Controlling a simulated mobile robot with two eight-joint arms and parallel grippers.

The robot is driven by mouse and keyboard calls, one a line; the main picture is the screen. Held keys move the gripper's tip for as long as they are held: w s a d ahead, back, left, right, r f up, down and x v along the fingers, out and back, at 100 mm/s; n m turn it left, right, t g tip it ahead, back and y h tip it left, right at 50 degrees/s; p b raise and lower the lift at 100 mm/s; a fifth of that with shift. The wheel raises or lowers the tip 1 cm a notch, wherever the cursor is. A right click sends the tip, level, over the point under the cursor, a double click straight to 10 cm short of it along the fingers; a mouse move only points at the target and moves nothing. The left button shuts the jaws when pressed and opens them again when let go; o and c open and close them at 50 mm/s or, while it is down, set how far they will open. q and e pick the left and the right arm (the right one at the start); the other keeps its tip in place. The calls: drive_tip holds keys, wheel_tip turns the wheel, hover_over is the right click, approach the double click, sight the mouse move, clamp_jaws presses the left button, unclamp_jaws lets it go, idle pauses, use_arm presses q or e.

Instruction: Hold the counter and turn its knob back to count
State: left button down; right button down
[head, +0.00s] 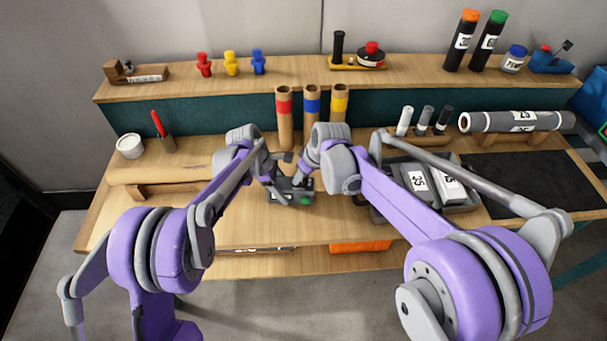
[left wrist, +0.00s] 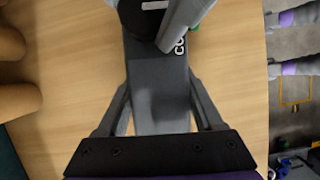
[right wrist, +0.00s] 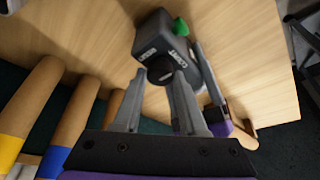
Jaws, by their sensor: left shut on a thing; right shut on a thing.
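The counter (head: 292,196) is a small dark grey box with a green button, on the bench front, partly hidden by my grippers. Its lettered face and green button (right wrist: 181,27) show in the right wrist view. My left gripper (head: 273,186) is shut on the counter body, with its fingers on either side of the grey body (left wrist: 158,90) in the left wrist view. My right gripper (right wrist: 159,73) is shut on the round black knob (right wrist: 160,68) at the counter's end. The knob also shows in the left wrist view (left wrist: 140,20), partly covered by a right finger.
Three cardboard tubes with coloured bands (head: 312,105) stand just behind the grippers. A grey tray (head: 460,197) with labelled boxes is to the right, beside a black mat (head: 535,180). A white cup (head: 130,146) stands at the left. Bare wood lies in front of the counter.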

drive_tip(key=shift+c, duration=2.2)
unclamp_jaws()
drive_tip(key=shift+r, duration=0.1)
drive_tip(key=v, duration=1.1)
drive_tip(key=shift+r, duration=0.4)
drive_tip(key=shift+s+d, duration=0.1)
use_arm(q)
unclamp_jaws()
